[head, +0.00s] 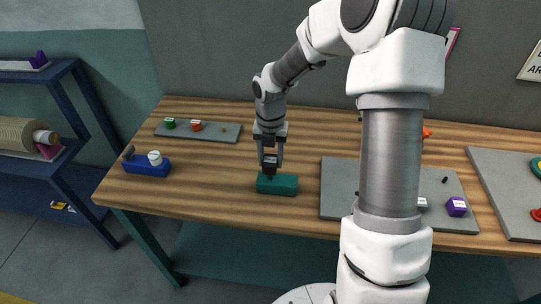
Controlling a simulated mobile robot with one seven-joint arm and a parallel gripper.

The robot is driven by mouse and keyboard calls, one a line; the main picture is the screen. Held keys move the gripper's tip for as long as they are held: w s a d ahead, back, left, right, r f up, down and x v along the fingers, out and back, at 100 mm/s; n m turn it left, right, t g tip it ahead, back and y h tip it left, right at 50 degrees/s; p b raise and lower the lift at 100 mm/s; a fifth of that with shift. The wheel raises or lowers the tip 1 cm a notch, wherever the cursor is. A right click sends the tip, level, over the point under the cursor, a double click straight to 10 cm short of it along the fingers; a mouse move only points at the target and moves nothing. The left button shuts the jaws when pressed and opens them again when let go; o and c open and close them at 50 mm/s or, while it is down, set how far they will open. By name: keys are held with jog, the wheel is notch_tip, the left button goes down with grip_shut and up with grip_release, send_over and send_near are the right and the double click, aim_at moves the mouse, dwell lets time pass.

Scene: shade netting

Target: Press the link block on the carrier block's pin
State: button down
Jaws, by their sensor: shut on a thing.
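My gripper (270,166) points straight down near the middle of the table. It is shut on a small dark block (270,161), which looks like the link block. Directly below is a teal block (278,185) lying flat near the table's front edge; it looks like the carrier block. The dark block is at the teal block's top, towards its left end. I cannot tell whether they touch or whether a pin is inside; the fingers and dark block hide that spot.
A blue block (147,169) with a white round piece (154,158) stands at the left of the wooden table (215,179). A grey mat (217,134) with small coloured pieces lies behind. Another grey mat (338,190) lies right, partly hidden by my arm.

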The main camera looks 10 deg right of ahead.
aim_at(271, 171)
jog(key=shift+f+b, duration=0.3)
jog(key=shift+f, duration=0.6)
jog(key=shift+f, duration=1.1)
dwell(0.7)
jog(key=shift+f, duration=0.65)
jog(key=shift+c, duration=1.4)
grip_release()
notch_tip(271, 171, up, 17)
jog(key=p, duration=0.1)
jog(key=shift+r, duration=0.2)
